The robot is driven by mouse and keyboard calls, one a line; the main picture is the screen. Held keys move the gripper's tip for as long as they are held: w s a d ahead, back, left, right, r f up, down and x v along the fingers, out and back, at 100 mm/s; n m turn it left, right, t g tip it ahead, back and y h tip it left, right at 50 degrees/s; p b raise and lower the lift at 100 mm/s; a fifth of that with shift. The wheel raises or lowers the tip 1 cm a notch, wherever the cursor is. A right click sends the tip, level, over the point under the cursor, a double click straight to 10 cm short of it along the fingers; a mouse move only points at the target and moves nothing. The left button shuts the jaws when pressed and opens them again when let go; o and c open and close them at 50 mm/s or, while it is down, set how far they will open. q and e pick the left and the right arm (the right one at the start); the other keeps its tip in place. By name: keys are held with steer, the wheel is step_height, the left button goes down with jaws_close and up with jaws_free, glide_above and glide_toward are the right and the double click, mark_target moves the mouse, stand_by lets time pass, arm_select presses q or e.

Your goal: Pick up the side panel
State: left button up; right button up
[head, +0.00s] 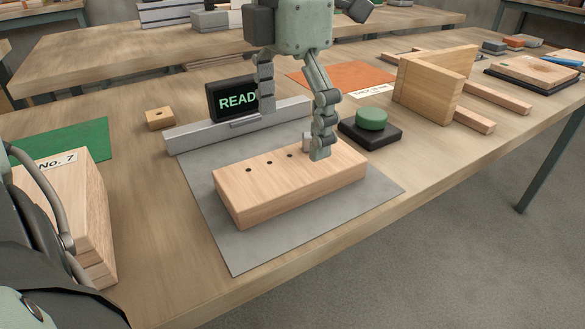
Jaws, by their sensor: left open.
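The side panel appears to be the pale wooden board (290,185) with a row of dark holes in its top, lying flat on the grey mat (370,205) in the head view. My left gripper (292,132) is open and empty, fingers pointing down over the far side of the board. One finger shows in front of the display and fence; the other overlaps the board's right part and hides some of its top. I cannot tell whether that fingertip touches the board. My right gripper is not in view.
A grey metal fence (195,133) and a display (222,104) reading "READ" stand behind the board. A green button (371,118) on a black base sits at right. A wooden stack (65,205) labelled "No. 7" is at left. An L-shaped wooden assembly (428,88) stands further right.

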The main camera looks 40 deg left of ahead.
mark_target(292, 164)
arm_select(q)
step_height(292, 164, down, 5)
steer(key=shift+s+d+f, duration=0.1)
steer(key=shift+d+f, duration=0.05)
steer(key=shift+c, duration=0.5)
steer(key=c, duration=1.5)
